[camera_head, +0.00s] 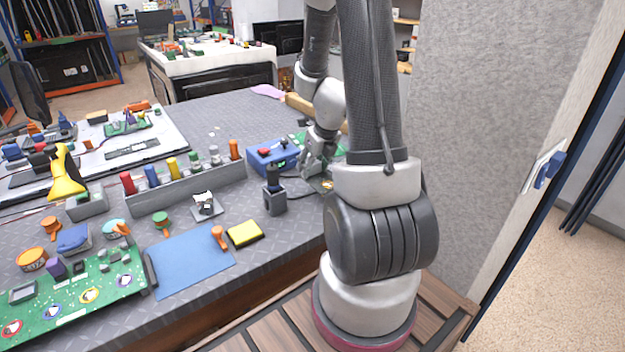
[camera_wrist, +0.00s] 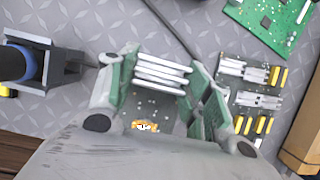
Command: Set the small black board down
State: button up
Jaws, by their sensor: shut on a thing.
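My gripper (camera_wrist: 160,88) is shut on the small black board (camera_wrist: 152,104) in the wrist view. The board is dark, with white ribbed bars across its far part and an orange and white part near its close edge. The green inner pads of the fingers lie along its two sides. In the head view my gripper (camera_head: 318,160) is over the right side of the grey bench, with the board (camera_head: 324,186) partly showing under it. I cannot tell whether the board touches the bench top.
In the wrist view, another dark board (camera_wrist: 250,92) with white bars and yellow parts lies just right of my gripper. A green board (camera_wrist: 272,22) lies beyond it, and a wooden block (camera_wrist: 304,135) at the right edge. A grey holder with a black-handled tool (camera_wrist: 62,66) stands left.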

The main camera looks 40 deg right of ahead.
aim_at(314, 174)
jog(key=shift+f, duration=2.2)
jog(key=shift+f, duration=0.15)
jog(key=o, duration=1)
jog(key=shift+o, duration=0.2)
